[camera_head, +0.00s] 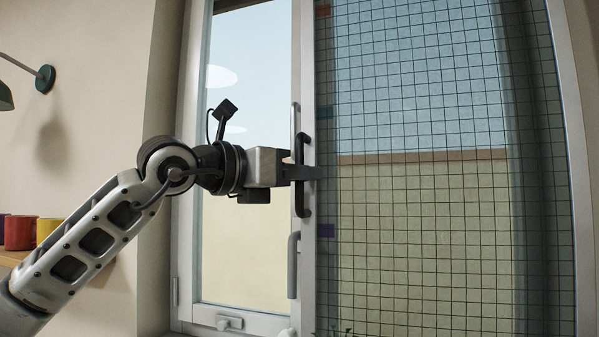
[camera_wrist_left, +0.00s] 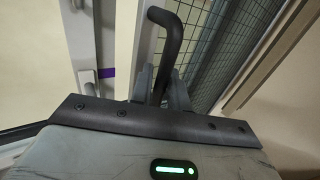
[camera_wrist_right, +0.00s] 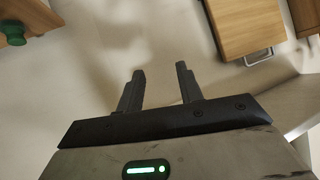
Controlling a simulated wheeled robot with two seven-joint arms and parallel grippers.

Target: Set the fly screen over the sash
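The fly screen (camera_head: 440,220) is a dark mesh in a pale frame over the right side of the window. A black bar handle (camera_head: 301,205) stands upright on its left frame edge. The sash (camera_head: 245,318), a white-framed glass pane, shows to the left of the screen. My left gripper (camera_head: 312,173) is at the black handle; in the left wrist view its fingers (camera_wrist_left: 162,88) stand close on both sides of the handle (camera_wrist_left: 172,40), shut on it. My right gripper (camera_wrist_right: 160,80) is open and empty, seen only in the right wrist view.
Red (camera_head: 20,233) and yellow (camera_head: 47,229) mugs stand on a shelf at the left. A wall lamp (camera_head: 44,79) is above them. Grey pull handles (camera_head: 293,265) sit by the sash edge. Wooden furniture (camera_wrist_right: 246,25) shows in the right wrist view.

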